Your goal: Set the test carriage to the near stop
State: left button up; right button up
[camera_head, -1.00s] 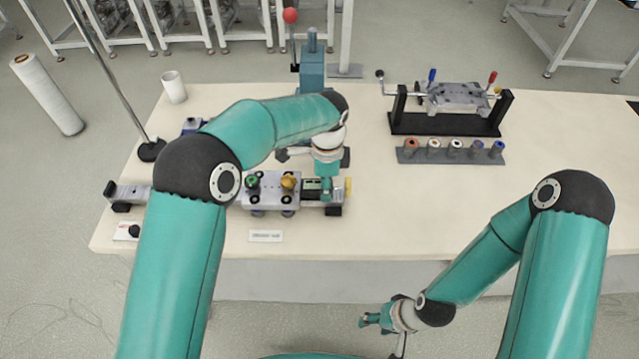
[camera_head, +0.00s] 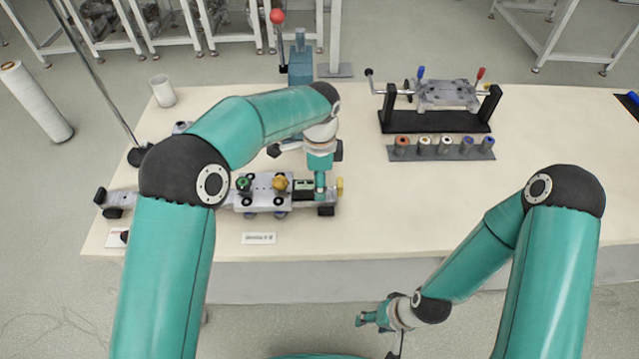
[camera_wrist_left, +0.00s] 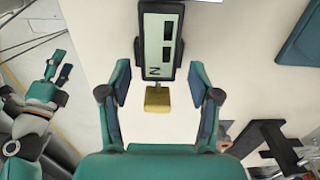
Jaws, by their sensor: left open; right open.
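At the rail's right end sit a small display unit (camera_head: 302,185) and a yellow block (camera_head: 340,187). My left gripper (camera_head: 320,190) points down at the display unit. In the left wrist view its open fingers (camera_wrist_left: 160,73) stand either side of the display unit (camera_wrist_left: 160,42) and yellow block (camera_wrist_left: 158,99), apparently not touching them. My right gripper (camera_head: 370,318) is open and empty, in front of the table.
A white label card (camera_head: 259,238) lies in front of the rail. A crank fixture (camera_head: 436,118) and a rack of several coloured cylinders (camera_head: 441,150) stand at the back right. A blue press with a red-ball lever (camera_head: 301,65) is behind.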

pick_arm(q)
notch_tip(320, 180, up, 10)
dwell(0.4)
dwell(0.4)
